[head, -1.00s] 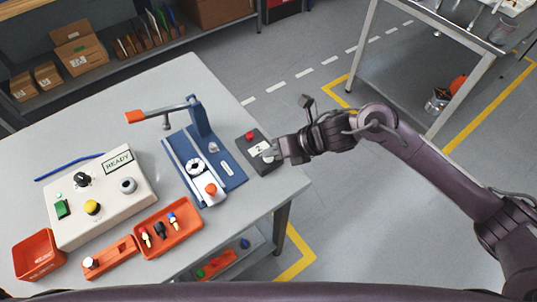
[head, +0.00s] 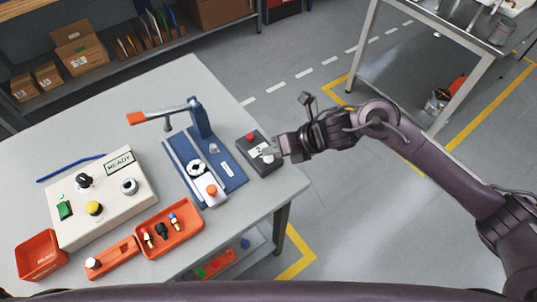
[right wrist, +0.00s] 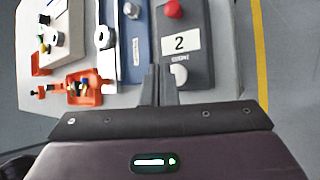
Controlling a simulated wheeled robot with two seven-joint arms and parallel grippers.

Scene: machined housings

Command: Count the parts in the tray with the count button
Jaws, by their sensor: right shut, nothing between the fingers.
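The dark counter box (head: 251,142) stands at the table's right edge. It has a red button (right wrist: 173,9), a display (right wrist: 180,43) reading 2 and a round pale button (right wrist: 179,76) at its near end. My right gripper (right wrist: 158,72) is shut and empty, its fingertips over the box beside the pale button. I cannot tell whether they touch it. My left gripper is out of view.
A blue fixture (head: 226,170) with an orange-handled lever stands left of the counter box. A control box (head: 112,205) with a READY display, an orange bin (head: 40,256) and an orange holder (head: 111,259) are further left. Floor is open right of the table.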

